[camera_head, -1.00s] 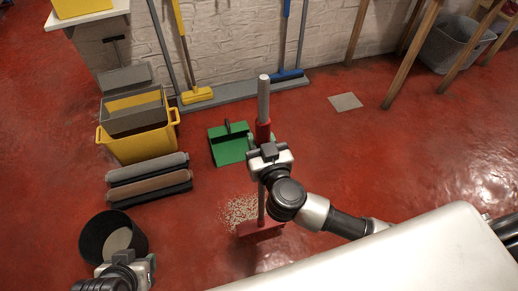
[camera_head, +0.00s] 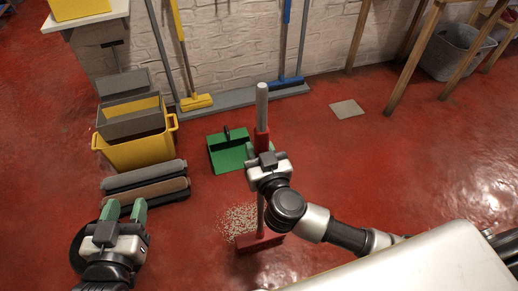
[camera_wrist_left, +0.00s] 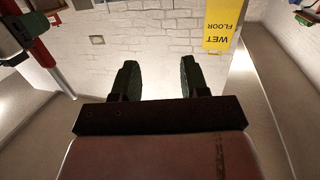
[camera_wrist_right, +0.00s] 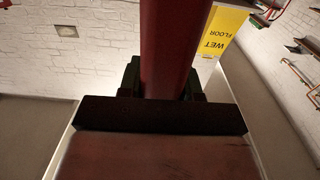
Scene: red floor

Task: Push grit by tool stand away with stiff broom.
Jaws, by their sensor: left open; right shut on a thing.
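The stiff broom has a grey and red handle (camera_head: 262,108) and a red head (camera_head: 260,241). It stands nearly upright. My right gripper (camera_head: 266,160) is shut on its handle; the red handle also fills the middle of the right wrist view (camera_wrist_right: 172,50). Pale grit (camera_head: 238,220) lies on the red floor directly behind and beside the broom head.
A green dustpan (camera_head: 229,152) lies beyond the grit. A grey rack (camera_head: 245,96) along the wall holds a yellow broom (camera_head: 197,102) and a blue broom (camera_head: 287,82). A yellow bucket (camera_head: 140,153) and boot-brush rollers (camera_head: 145,182) stand left. Floor at right is open.

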